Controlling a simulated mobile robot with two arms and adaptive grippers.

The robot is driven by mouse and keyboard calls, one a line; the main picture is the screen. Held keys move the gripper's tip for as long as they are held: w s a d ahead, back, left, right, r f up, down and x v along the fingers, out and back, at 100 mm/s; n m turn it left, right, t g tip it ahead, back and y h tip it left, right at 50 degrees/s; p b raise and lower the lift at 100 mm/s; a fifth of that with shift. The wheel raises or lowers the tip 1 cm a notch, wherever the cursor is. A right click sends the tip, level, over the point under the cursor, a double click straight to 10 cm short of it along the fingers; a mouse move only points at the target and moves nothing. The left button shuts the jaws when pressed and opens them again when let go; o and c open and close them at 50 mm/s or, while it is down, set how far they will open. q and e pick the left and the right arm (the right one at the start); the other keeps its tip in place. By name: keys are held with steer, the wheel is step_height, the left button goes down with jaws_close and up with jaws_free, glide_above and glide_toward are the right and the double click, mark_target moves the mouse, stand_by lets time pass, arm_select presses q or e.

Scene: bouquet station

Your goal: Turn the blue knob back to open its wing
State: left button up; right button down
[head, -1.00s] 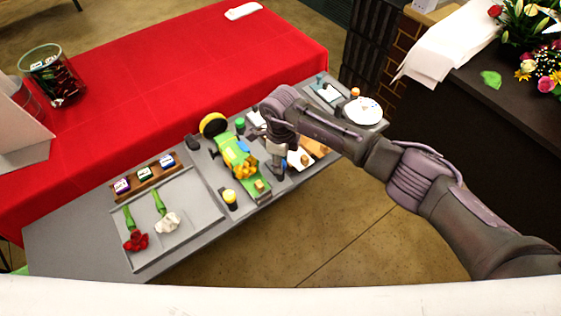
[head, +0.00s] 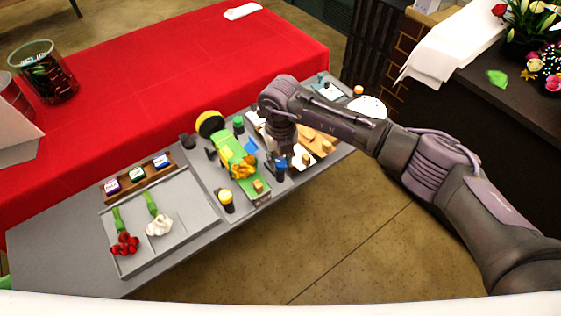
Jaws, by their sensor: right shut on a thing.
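The blue knob (head: 281,163) stands on a dark base at the right side of the green fixture, near the grey table's front edge. My right gripper (head: 282,154) reaches down over it from the right and is shut on it; the fingers are mostly hidden by the wrist. The green and yellow fixture (head: 232,152) lies left of the gripper, with orange flowers on it and a small blue part (head: 250,146) at its right side. The gripper and arm hide part of this side, so the blue knob's wing cannot be made out clearly. My left gripper is not in view.
A yellow-topped knob (head: 227,199) stands front left of the fixture and a green knob (head: 238,123) behind it. Wooden blocks (head: 303,160) lie right of the gripper. A grey tray (head: 186,228) with red and white flowers is at left. The red table (head: 150,75) is behind.

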mark_target(280, 161)
steer(key=m+b, duration=0.1)
steer(key=m, duration=0.4)
steer(key=shift+b, duration=0.3)
steer(key=shift+m, duration=0.3)
steer(key=c, duration=0.8)
jaws_free()
steer(key=shift+r, duration=0.1)
step_height(280, 161, up, 12)
